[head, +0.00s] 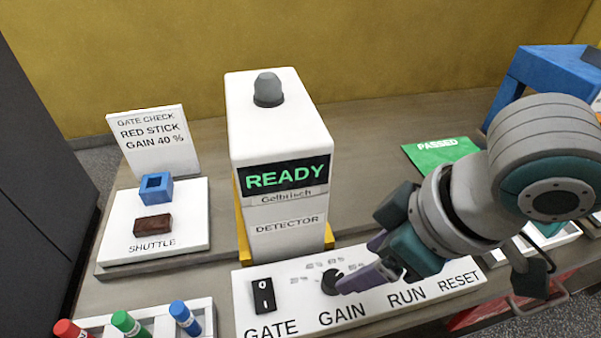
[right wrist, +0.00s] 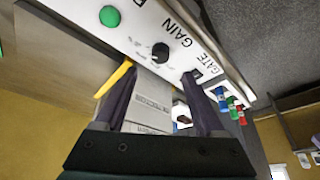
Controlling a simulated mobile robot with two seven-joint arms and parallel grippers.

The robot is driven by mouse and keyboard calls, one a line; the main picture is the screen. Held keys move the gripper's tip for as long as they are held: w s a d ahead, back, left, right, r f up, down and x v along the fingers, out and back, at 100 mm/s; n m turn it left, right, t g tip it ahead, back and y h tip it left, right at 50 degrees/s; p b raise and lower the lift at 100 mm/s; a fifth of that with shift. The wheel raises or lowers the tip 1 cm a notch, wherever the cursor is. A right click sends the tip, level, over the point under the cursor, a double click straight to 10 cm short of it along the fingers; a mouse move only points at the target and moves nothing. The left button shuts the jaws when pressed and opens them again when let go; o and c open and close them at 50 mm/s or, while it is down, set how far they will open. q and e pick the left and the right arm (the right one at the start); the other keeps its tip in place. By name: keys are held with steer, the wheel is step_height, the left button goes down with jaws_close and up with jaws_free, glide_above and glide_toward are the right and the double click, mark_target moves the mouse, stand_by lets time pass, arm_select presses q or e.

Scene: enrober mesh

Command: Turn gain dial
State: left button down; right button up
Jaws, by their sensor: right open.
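The gain dial (head: 331,282) is a black round knob above the word GAIN on the white control panel (head: 300,327). Small scale marks lie around it, too blurred to read. My right gripper (head: 357,265) is open, with its purple fingers just right of the dial and partly over it. In the right wrist view the dial (right wrist: 160,50) shows beyond and between the two fingertips (right wrist: 158,78), with nothing between the fingers. I cannot tell the exact gap to the dial. The sign (head: 151,134) reads RED STICK, GAIN 40 %. My left gripper is not in view.
The detector (head: 283,200) showing READY stands behind the panel. A black GATE switch (head: 263,295) is left of the dial. A green button (right wrist: 110,16) shows in the right wrist view. Red, green and blue sticks (head: 128,323) lie front left. The shuttle (head: 187,228) holds a brown block.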

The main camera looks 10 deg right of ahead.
mark_target(335, 279)
steer(key=b+x, duration=0.2)
steer(key=x, duration=0.6)
steer(key=shift+w+a+f, duration=0.1)
steer(key=shift+f, duration=0.05)
steer(key=shift+c, duration=1.3)
jaws_close()
